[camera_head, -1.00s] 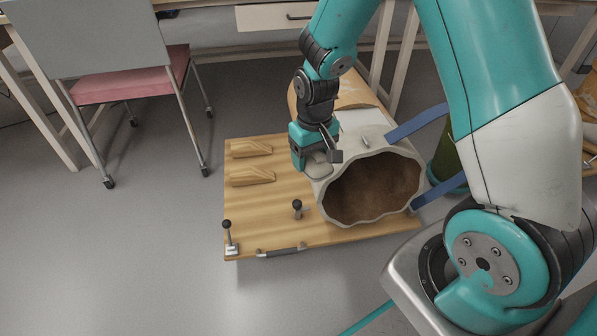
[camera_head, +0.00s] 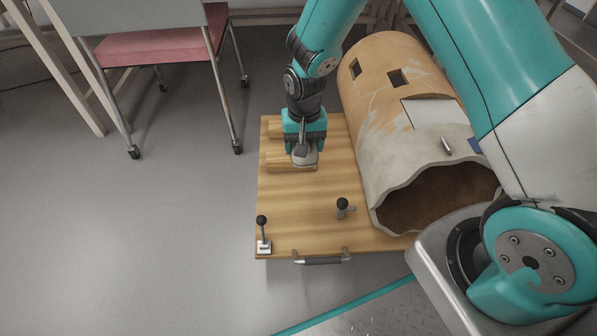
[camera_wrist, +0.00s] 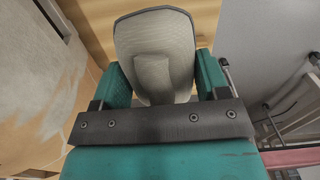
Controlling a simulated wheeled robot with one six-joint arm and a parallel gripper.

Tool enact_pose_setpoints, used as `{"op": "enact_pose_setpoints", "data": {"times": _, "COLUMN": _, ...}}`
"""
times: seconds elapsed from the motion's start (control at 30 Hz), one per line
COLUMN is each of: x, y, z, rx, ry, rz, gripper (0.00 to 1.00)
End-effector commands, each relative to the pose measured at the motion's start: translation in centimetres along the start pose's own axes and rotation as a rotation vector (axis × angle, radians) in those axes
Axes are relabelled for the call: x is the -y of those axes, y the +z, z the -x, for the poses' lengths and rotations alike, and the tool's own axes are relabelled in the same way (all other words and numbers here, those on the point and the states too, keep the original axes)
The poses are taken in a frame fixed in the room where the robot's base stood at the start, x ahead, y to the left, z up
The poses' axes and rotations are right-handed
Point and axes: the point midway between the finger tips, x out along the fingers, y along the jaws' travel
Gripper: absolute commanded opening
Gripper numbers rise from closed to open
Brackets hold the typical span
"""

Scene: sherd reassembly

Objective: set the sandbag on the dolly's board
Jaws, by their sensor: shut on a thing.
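My gripper (camera_head: 304,140) points down over the left part of the dolly's wooden board (camera_head: 300,215). It is shut on the grey sandbag (camera_head: 304,164), which shows below the fingers. In the wrist view the sandbag (camera_wrist: 154,50) sits between the two teal fingers of my gripper (camera_wrist: 160,80), with wood behind it. The sandbag is beside or over a wooden wedge (camera_head: 281,160); I cannot tell whether it touches the wedge or the board.
A large cracked, patched vessel (camera_head: 395,120) lies on the board's right side, its open end facing me. A black-knobbed lever (camera_head: 263,233), a knobbed post (camera_head: 343,208) and a handle (camera_head: 322,259) line the front. A chair (camera_head: 150,50) stands back left.

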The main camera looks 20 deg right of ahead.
Motion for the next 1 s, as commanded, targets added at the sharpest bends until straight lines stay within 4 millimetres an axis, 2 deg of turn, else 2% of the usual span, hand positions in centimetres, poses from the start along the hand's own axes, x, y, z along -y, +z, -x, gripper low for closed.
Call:
{"op": "enact_pose_setpoints", "data": {"times": 0.03, "x": 0.5, "y": -0.1, "z": -1.2, "rx": -0.001, "ry": 0.000, "rz": -0.020, "gripper": 0.27}}
{"op": "enact_pose_setpoints", "data": {"times": 0.13, "x": 1.1, "y": -0.1, "z": -2.9, "rx": -0.001, "ry": 0.001, "rz": -0.049, "gripper": 0.27}}
{"op": "enact_pose_setpoints", "data": {"times": 0.6, "x": 1.3, "y": -0.1, "z": -15.0, "rx": -0.001, "ry": 0.000, "rz": -0.051, "gripper": 0.27}}
{"op": "enact_pose_setpoints", "data": {"times": 0.7, "x": 1.3, "y": -0.1, "z": -16.6, "rx": -0.001, "ry": 0.000, "rz": -0.050, "gripper": 0.27}}
{"op": "enact_pose_setpoints", "data": {"times": 1.0, "x": 1.4, "y": -0.1, "z": -18.8, "rx": -0.002, "ry": 0.000, "rz": -0.049, "gripper": 0.27}}
